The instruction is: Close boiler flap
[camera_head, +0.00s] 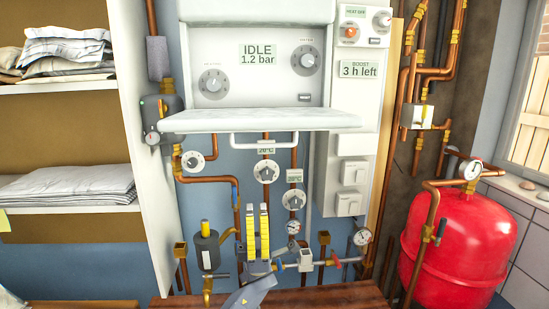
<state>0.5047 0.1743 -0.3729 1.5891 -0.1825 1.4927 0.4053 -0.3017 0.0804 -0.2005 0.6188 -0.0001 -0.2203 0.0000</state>
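The boiler (256,60) is a white unit on the wall with an "IDLE 1.2 bar" display and two dials. Its flap (262,120) is a wide pale panel that stands out roughly level below the dials, open. A light bar handle (264,141) shows under the flap's front edge. My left gripper (257,207) is below the flap and apart from it, its two yellow-padded fingers pointing up. Little gap shows between the fingers; I cannot tell whether they are open or shut. No object shows between them. My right gripper is not in view.
Copper pipes, round dials and gauges (361,236) surround my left gripper. A white control box (358,75) stands right of the boiler. A red tank (459,243) is at the lower right. Shelves with folded cloths (72,186) are at left. A wooden surface (320,298) lies below.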

